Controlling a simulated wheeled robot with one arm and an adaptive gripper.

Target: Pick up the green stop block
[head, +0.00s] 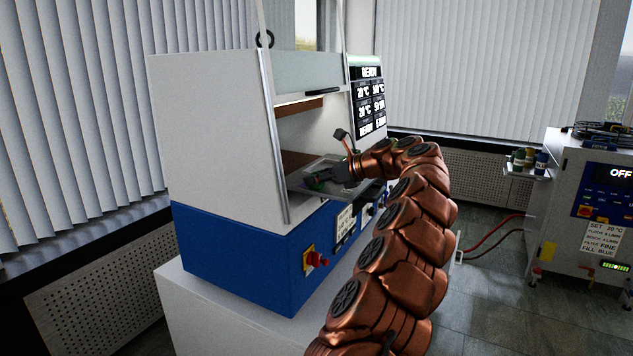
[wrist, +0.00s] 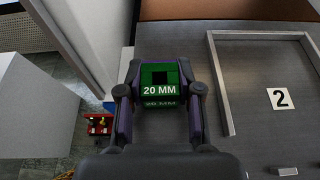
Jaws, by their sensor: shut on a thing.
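The green stop block (wrist: 159,75), marked "20 MM", sits between the fingers of my gripper (wrist: 160,88) in the wrist view. My gripper is shut on it, one finger on each side. I cannot tell whether the block touches the plate.
A raised metal frame (wrist: 222,85) with a label "2" (wrist: 280,98) lies right of the block. The press's white side wall (wrist: 80,40) stands close on the left. A red switch (head: 316,259) is on the blue base. A second machine (head: 590,200) reads OFF at right.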

